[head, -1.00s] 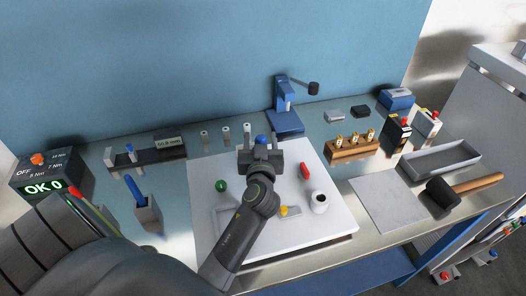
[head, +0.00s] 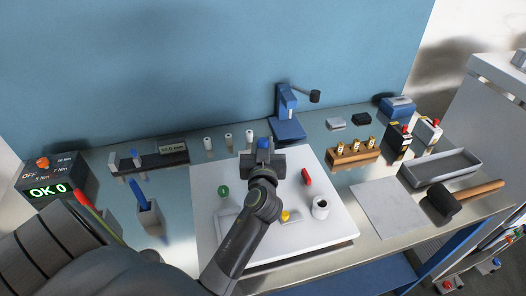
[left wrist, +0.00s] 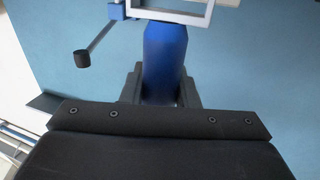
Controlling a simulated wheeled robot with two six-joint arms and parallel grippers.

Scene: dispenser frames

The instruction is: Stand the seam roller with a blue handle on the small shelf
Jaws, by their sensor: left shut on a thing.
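My left gripper (head: 262,157) is above the far part of a white raised board (head: 335,235). It is shut on the seam roller's blue handle (head: 263,143), whose end shows just beyond the jaws. In the left wrist view the blue handle (left wrist: 165,60) stands between the jaws, with a pale metal frame (left wrist: 175,14) past its top, partly cut off by the picture edge. My arm hides part of the board. I cannot tell for certain which surface is the small shelf. My right gripper is not in view.
On the board are a green-topped thing (head: 223,191), a red-handled one (head: 307,177), a yellow one (head: 285,215) and a white cup (head: 320,207). A blue press (head: 287,125) stands behind. A wooden rack (head: 353,153) and a mallet (head: 465,200) are at right.

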